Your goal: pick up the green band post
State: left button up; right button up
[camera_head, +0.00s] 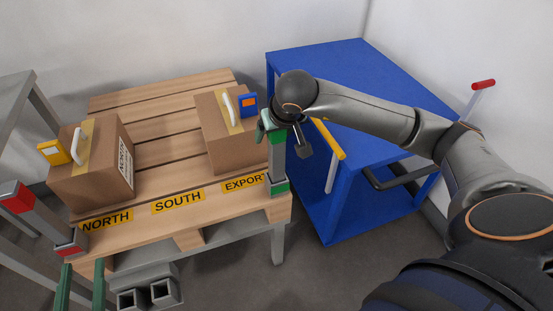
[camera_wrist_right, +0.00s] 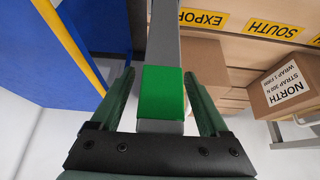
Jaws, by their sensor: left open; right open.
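The green band post (camera_head: 277,156) is a grey upright at the right front corner of the pallet, with a green piece at its foot. Its green band (camera_wrist_right: 161,92) shows in the right wrist view. My right gripper (camera_head: 268,124) is at the post's top; in the right wrist view its open fingers (camera_wrist_right: 161,104) stand on either side of the band, with gaps visible between fingers and post. My left gripper (camera_head: 81,284) is open and empty at the lower left, with two dark green fingers pointing up. My right wrist partly hides the post's top.
A wooden pallet (camera_head: 165,180) carries two cardboard boxes, one at left (camera_head: 75,180) and one at right (camera_head: 210,140). A red-banded post (camera_head: 45,222) stands at its left front corner.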

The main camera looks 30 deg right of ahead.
grip_shut()
dwell(0.7)
jog(key=shift+r, duration=0.1)
dwell(0.6)
